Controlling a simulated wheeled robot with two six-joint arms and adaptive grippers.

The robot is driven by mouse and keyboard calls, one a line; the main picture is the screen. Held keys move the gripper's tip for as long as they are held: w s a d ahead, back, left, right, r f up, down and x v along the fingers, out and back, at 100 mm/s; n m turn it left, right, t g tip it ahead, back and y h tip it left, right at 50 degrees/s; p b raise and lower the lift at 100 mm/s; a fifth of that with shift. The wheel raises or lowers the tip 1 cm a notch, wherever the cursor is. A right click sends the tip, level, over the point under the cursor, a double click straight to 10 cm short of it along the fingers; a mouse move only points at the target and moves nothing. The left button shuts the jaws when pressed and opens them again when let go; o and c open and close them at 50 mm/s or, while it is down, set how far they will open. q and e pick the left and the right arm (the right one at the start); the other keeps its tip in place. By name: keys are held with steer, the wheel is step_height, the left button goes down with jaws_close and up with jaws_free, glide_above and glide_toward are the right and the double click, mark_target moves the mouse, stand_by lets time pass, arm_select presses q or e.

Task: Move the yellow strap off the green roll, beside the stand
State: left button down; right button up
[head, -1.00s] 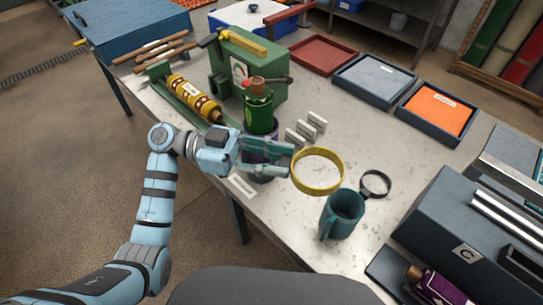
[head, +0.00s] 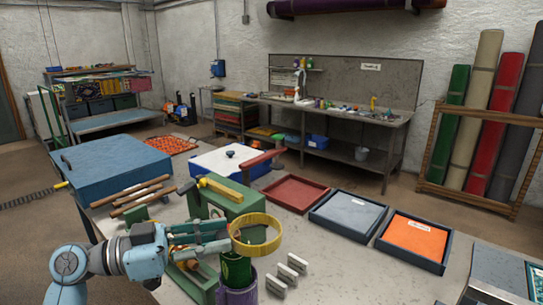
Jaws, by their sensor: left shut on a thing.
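The yellow strap (head: 257,252) is a stiff ring held in my left gripper (head: 230,239), which is shut on its left side. The green roll (head: 236,270) stands upright in the purple stand (head: 238,292) at the bottom middle. In the picture the strap lies across the top of the roll, and its near edge passes in front of it. I cannot tell whether the strap is around the roll or held above it. The gripper and strap hide the roll's top. The stand's base is cut off by the frame. My right gripper is not in view.
A green box-shaped machine (head: 218,196) is close behind the gripper. Several small pale blocks (head: 288,270) stand right of the roll. A red tray (head: 296,193), a grey tray (head: 347,215) and an orange-filled tray (head: 414,240) line the back. The bench (head: 325,262) is clear between blocks and trays.

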arm_select(q)
steer(key=s+a+f+n+t+y, duration=0.35)
steer(key=a+n+t, duration=0.2)
steer(key=a, duration=0.35)
steer(key=s+f+m+h, duration=0.1)
steer(key=s+f+m, duration=0.1)
steer(key=s+f, duration=0.5)
step_height(320, 180, down, 2)
steer(key=shift+s+d+f, duration=0.25)
steer(key=shift+d, duration=0.15)
